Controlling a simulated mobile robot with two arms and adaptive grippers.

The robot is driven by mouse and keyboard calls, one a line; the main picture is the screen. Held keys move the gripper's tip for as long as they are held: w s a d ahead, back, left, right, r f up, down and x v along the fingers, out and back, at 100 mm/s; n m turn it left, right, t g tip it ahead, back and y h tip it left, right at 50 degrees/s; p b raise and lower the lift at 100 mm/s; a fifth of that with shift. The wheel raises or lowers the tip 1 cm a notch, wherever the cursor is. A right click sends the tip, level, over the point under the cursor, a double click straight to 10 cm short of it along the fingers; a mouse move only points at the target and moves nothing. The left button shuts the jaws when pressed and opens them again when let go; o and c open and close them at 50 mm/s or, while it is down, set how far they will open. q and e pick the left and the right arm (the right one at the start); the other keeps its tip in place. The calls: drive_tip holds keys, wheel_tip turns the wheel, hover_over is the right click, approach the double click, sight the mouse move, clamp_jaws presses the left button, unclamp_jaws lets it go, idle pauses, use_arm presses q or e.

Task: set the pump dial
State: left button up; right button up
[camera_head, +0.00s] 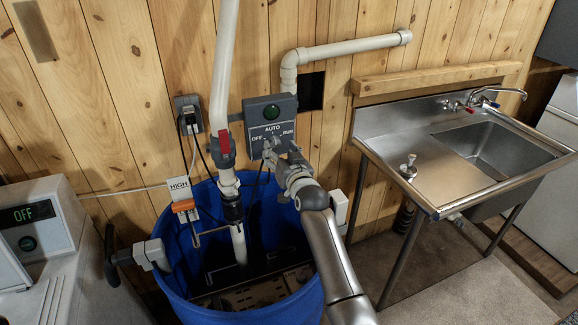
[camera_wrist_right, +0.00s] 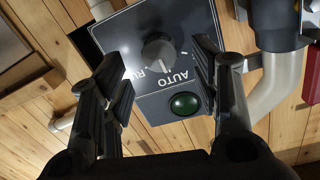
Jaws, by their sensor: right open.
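The pump dial is a grey round knob (camera_wrist_right: 158,52) on the face of a dark grey control box (camera_head: 268,118), marked OFF, AUTO and RUN. In the head view my right gripper (camera_head: 270,153) is in front of the lower part of the box and hides most of the knob. In the right wrist view the open fingers (camera_wrist_right: 160,75) stand on either side of the knob, with clear space around it. A green round lamp or button (camera_wrist_right: 185,103) sits on the box beyond AUTO. My left gripper is not in view.
A blue barrel (camera_head: 180,290) stands below the box. A white pipe with a red-handled valve (camera_head: 224,144) runs up beside it. An outlet (camera_head: 188,110) is left of the pipe, a steel sink (camera_head: 480,150) to the right. A pale machine (camera_head: 35,225) showing OFF stands at left.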

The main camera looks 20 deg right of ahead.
drive_tip(key=s, duration=0.8)
drive_tip(key=shift+s+r, duration=0.25)
drive_tip(key=shift+f, duration=0.1)
